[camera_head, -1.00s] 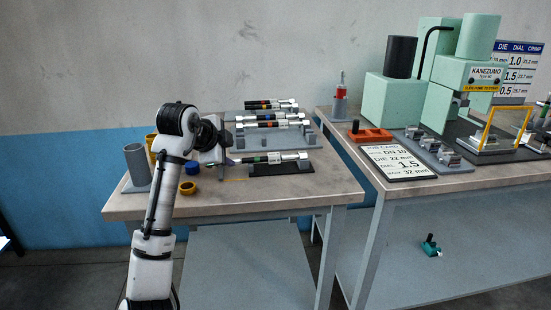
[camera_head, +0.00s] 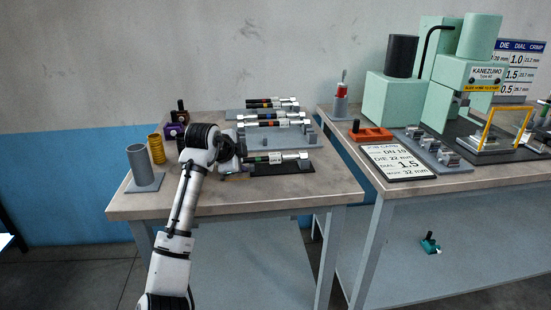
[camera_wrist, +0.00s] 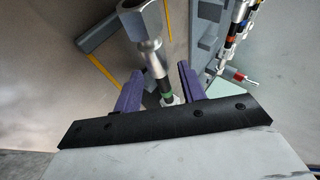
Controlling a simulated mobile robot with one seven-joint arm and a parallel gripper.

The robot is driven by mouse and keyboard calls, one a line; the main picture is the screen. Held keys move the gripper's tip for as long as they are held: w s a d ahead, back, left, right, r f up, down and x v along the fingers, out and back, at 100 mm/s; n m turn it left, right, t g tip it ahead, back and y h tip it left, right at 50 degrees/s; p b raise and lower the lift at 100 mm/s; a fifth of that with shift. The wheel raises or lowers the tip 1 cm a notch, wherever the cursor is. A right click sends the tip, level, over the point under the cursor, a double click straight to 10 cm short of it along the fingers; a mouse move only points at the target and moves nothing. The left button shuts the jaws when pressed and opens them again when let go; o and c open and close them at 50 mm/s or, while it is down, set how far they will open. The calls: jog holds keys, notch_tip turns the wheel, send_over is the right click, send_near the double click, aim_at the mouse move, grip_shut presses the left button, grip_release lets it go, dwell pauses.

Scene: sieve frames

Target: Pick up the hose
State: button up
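The nearest hose (camera_head: 275,158) lies on a dark rest at the front of the left table, with a silver fitting at its right end. Other hoses (camera_head: 272,122) with coloured bands and silver ends lie on grey racks behind it. My gripper (camera_head: 233,158) is low at the left end of the nearest hose, partly hidden by my arm. In the wrist view, the purple fingers of my gripper (camera_wrist: 160,72) stand apart on both sides of a hose (camera_wrist: 165,92) with a silver hex fitting and a green band. Gaps show beside it; the near end is hidden.
A grey cup (camera_head: 145,170), a yellow coil (camera_head: 157,149) and a purple block (camera_head: 172,131) stand left of my arm. The right table holds a green press (camera_head: 460,75), an orange tray (camera_head: 371,133) and a job card (camera_head: 398,162). The left table's front right is clear.

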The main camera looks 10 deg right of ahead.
grip_shut()
jog(key=shift+r, duration=0.1)
